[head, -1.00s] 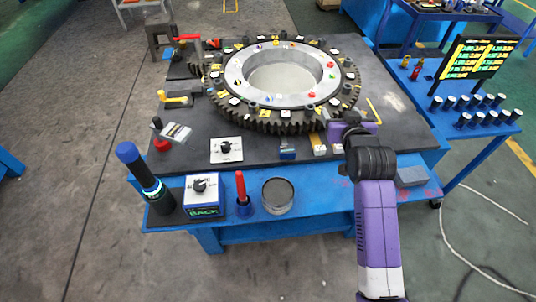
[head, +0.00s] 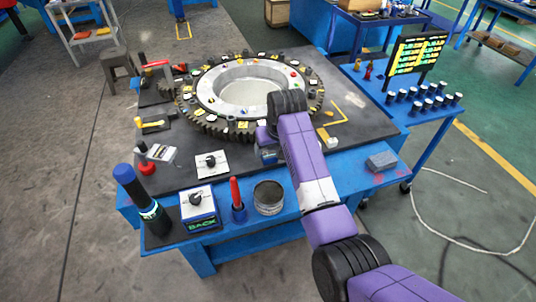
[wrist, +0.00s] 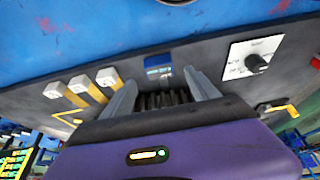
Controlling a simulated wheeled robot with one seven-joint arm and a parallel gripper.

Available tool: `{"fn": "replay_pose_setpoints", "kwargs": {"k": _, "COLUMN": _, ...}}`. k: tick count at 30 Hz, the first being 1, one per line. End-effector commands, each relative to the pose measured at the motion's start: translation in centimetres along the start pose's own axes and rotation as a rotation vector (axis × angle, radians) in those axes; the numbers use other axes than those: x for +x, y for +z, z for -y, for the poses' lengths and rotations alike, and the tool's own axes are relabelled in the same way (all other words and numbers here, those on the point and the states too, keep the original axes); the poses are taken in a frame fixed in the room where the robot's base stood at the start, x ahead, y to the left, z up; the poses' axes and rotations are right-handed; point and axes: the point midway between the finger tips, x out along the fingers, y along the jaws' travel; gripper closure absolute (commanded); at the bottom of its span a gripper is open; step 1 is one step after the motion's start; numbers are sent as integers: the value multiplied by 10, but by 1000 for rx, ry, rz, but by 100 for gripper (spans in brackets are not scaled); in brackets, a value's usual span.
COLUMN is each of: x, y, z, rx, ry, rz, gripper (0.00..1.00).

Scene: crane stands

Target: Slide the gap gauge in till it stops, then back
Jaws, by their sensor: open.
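I cannot tell for sure which item is the gap gauge. A small blue block with a pale label (wrist: 158,66) lies in front of the gear, between my fingers' directions in the wrist view; it also shows beside my arm in the head view (head: 266,156). Yellow strips with pale ends (wrist: 87,88) lie to its left in the wrist view. My gripper (wrist: 160,88) is open, with nothing seen held. In the head view my arm hides it.
A white dial plate (head: 212,165) lies left of the blue block. A dark blue-capped cylinder (head: 140,195), a BACK box (head: 198,208), a red-handled tool (head: 237,200) and a round tin (head: 268,197) line the front ledge. A grey block (head: 381,161) sits right.

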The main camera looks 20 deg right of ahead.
Motion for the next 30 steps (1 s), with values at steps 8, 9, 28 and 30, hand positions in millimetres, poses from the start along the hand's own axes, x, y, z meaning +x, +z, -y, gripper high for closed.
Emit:
{"fn": "replay_pose_setpoints", "kwargs": {"k": 8, "x": 38, "y": -1, "z": 0, "rx": 0, "ry": 0, "rz": 0, "gripper": 31}}
{"fn": "replay_pose_setpoints", "kwargs": {"k": 9, "x": 42, "y": 0, "z": 0, "rx": 0, "ry": 0, "rz": 0, "gripper": 31}}
{"fn": "replay_pose_setpoints", "kwargs": {"k": 28, "x": 55, "y": 0, "z": 0, "rx": 0, "ry": 0, "rz": -3, "gripper": 54}}
{"fn": "replay_pose_setpoints", "kwargs": {"k": 30, "x": 55, "y": 0, "z": 0, "rx": 0, "ry": 0, "rz": -3, "gripper": 68}}
